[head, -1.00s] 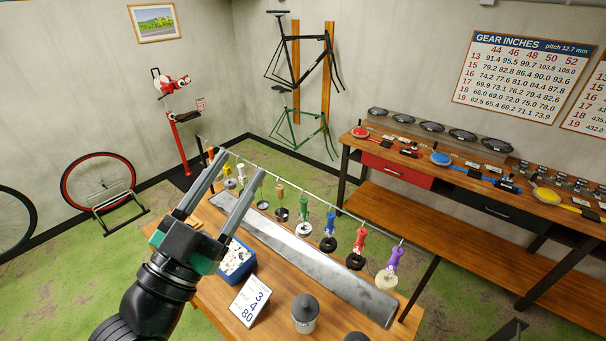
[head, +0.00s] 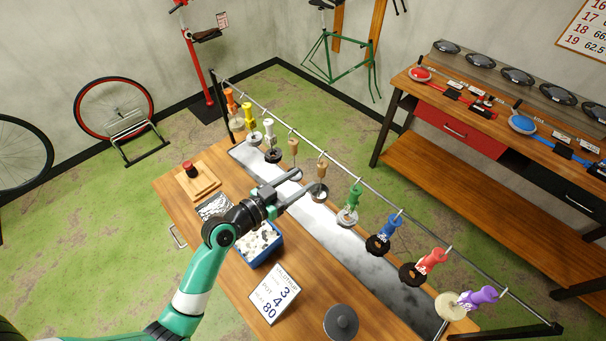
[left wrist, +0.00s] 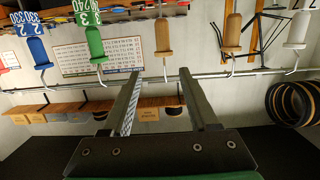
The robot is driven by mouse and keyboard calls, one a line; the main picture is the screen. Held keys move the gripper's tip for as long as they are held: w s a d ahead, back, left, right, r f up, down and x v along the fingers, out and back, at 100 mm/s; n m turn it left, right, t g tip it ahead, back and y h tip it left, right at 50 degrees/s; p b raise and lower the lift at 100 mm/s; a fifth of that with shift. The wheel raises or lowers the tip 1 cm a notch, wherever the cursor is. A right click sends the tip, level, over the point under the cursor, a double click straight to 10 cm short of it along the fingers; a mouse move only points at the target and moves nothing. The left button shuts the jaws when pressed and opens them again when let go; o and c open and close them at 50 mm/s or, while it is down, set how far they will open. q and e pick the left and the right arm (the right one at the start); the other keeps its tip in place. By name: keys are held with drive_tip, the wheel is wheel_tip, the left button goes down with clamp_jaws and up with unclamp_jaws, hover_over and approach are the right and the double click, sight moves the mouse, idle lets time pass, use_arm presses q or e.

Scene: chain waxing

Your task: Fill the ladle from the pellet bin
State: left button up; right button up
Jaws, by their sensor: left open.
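The blue pellet bin (head: 270,256) holds pale pellets and stands on the wooden bench, partly hidden by my left arm. Several ladle-like tools with coloured handles hang from a rail along the bench; I cannot tell which is the task's ladle. One has a tan handle and dark bowl (head: 320,190); a green-handled one (head: 349,205) hangs beside it. My left gripper (head: 304,182) is open and empty above the metal tray, close to the tan-handled tools. In the left wrist view, its fingers (left wrist: 160,72) point toward the rail, with a tan handle (left wrist: 162,38) beyond. My right gripper is not visible.
A long metal tray (head: 375,272) lies under the hanging tools. A number card (head: 274,293) and a dark round-topped container (head: 341,321) stand toward the near side. A wooden block (head: 197,182) with a red-topped item is at the left. The rail (head: 400,212) spans the bench.

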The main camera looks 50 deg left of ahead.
sight(321, 164)
use_arm(q)
drive_tip(key=w+b, duration=0.1)
drive_tip(key=w, duration=0.2)
drive_tip(key=w+a+f, duration=0.1)
drive_tip(key=w, duration=0.2)
drive_tip(key=w+b, duration=0.1)
drive_tip(key=w, duration=0.2)
drive_tip(key=shift+w+a+f+b, duration=0.1)
drive_tip(key=shift+a+f+b, duration=0.05)
drive_tip(key=shift+b, duration=0.2)
drive_tip(key=shift+w+f+b, duration=0.25)
drive_tip(key=shift+f+b, duration=0.25)
drive_tip(key=shift+b, duration=0.1)
drive_tip(key=shift+w+f+b, duration=0.2)
drive_tip(key=shift+f+b, duration=0.3)
drive_tip(key=shift+b, duration=0.1)
drive_tip(key=shift+f+b, duration=0.55)
drive_tip(key=shift+s, duration=0.1)
clamp_jaws()
